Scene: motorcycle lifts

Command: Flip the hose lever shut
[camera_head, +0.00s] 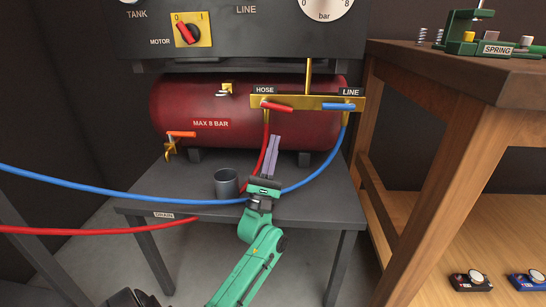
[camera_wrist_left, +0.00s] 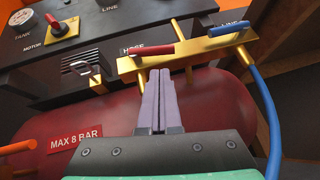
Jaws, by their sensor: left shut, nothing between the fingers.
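The hose lever is red (camera_head: 277,107) and sits on the brass manifold under the HOSE label, pointing to the right. It also shows in the left wrist view (camera_wrist_left: 153,48), above my fingertips. My left gripper (camera_head: 274,140) is shut and empty, its purple-grey fingers side by side and pointing up. Its fingertips (camera_wrist_left: 157,72) are below the lever; whether they touch it I cannot tell, though a gap shows in the head view. The red hose (camera_head: 266,135) runs down from the manifold behind my fingers. My right gripper is in neither view.
A blue lever (camera_head: 339,106) sits under LINE on the same brass manifold (camera_head: 310,102). A red tank (camera_head: 180,105) is behind. An orange drain lever (camera_head: 182,134) is at left. A grey cup (camera_head: 227,183) stands on the dark table (camera_head: 320,205). A wooden bench (camera_head: 440,70) stands at right.

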